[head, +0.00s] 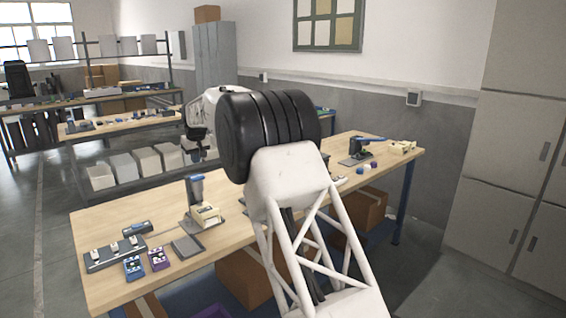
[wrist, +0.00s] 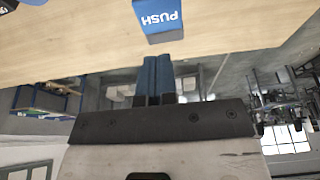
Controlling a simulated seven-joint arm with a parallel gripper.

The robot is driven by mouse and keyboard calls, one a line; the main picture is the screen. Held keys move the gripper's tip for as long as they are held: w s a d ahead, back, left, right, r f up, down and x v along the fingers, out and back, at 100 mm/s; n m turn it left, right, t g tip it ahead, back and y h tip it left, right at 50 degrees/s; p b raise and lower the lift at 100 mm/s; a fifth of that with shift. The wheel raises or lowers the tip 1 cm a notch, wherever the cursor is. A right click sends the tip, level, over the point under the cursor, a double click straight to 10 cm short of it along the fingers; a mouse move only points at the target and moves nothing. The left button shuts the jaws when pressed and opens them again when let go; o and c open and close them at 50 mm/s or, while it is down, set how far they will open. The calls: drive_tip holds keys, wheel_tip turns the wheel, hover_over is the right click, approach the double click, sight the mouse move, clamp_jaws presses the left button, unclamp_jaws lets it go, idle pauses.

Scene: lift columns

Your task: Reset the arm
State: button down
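My gripper (wrist: 155,62) shows in the wrist view with its two blue fingers side by side and shut, with nothing visible between them. A lift column with a blue upper part (head: 195,188) stands on the near left of the bench, below my gripper end. Another lift column (head: 360,150) stands at the far right.
Cardboard boxes (head: 243,278) sit below. Tall grey cabinets (head: 515,150) stand at right.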

drive_tip(key=s+d+r+m, duration=0.1)
drive_tip(key=s+d+r, duration=0.15)
drive_tip(key=d, duration=0.35)
drive_tip(key=s+d+r, duration=0.2)
drive_tip(key=d+r, duration=0.2)
drive_tip(key=d, duration=0.2)
drive_tip(key=s+d+r+m+h, duration=0.15)
drive_tip(key=s+d+r, duration=0.25)
drive_tip(key=s+d, duration=0.85)
drive_tip(key=s+d+r+m, duration=0.25)
drive_tip(key=s+d, duration=0.65)
drive_tip(key=d, duration=0.7)
drive_tip(key=s+d+f+m, duration=0.1)
drive_tip(key=s+d, duration=0.5)
drive_tip(key=s, duration=0.4)
drive_tip(key=s+d+f+m, duration=0.1)
drive_tip(key=s+d, duration=0.6)
drive_tip(key=s, duration=0.3)
drive_tip(key=s+d+f, duration=0.2)
drive_tip(key=s+f, duration=0.1)
drive_tip(key=s, duration=0.4)
drive_tip(key=s+d+f+m, duration=0.1)
drive_tip(key=s+d+f, duration=0.1)
drive_tip(key=s+f, duration=0.2)
drive_tip(key=s+d+f+m+h, duration=0.1)
drive_tip(key=s+d+f, duration=0.2)
drive_tip(key=s, duration=0.8)
drive_tip(key=shift+f, duration=0.55)
